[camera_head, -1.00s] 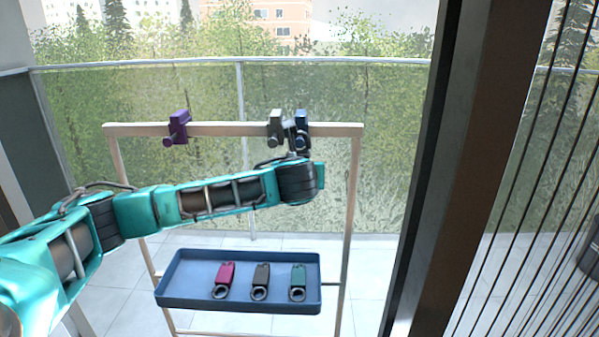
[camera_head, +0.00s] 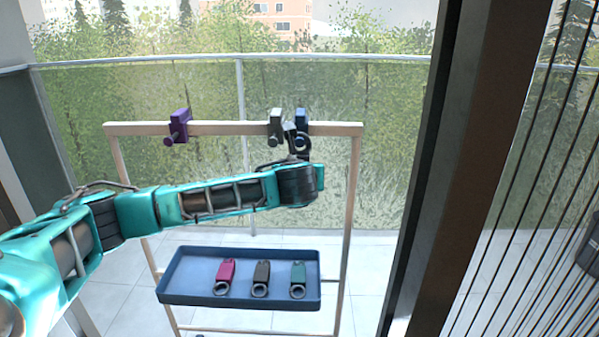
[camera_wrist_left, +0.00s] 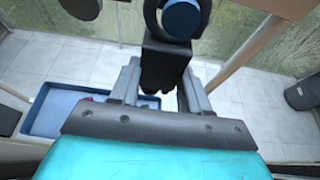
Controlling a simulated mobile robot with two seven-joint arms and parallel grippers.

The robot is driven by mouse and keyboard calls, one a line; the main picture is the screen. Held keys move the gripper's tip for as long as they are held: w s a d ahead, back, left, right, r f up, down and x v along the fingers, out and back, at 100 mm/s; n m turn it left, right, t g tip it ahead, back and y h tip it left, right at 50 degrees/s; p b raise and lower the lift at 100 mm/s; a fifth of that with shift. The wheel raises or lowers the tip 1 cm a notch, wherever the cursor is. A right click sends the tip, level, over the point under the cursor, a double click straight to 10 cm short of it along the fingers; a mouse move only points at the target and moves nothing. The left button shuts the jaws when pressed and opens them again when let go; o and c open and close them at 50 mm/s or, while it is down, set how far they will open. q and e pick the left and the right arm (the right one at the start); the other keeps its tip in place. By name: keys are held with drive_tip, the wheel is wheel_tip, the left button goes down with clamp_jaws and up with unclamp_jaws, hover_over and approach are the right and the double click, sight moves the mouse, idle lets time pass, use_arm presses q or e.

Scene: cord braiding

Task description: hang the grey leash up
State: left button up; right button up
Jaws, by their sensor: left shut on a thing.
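My left gripper (camera_head: 297,157) is raised at the rack's top bar, below the blue hook (camera_head: 302,118). It is shut on a dark grey leash (camera_wrist_left: 166,66), which stands upright between the fingers. The leash's ring (camera_head: 301,141) is at the blue hook. In the left wrist view the hook's round blue end (camera_wrist_left: 181,18) shows inside the ring; I cannot tell how far the peg passes through. A grey hook (camera_head: 275,124) is just left of the blue one, and a purple hook (camera_head: 178,127) is farther left. My right gripper is not in view.
A blue tray (camera_head: 188,297) low on the wooden rack (camera_head: 225,129) holds a magenta leash (camera_head: 226,272), a dark grey-brown one (camera_head: 261,275) and a teal one (camera_head: 298,276). A dark door frame (camera_head: 455,150) stands at right. A glass railing is behind.

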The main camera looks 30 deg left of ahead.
use_arm(q)
drive_tip(key=o, duration=1.1)
drive_tip(key=shift+o, duration=0.5)
drive_tip(key=shift+o, duration=1.3)
drive_tip(key=p+v, duration=0.6)
drive_tip(key=shift+p, duration=0.35)
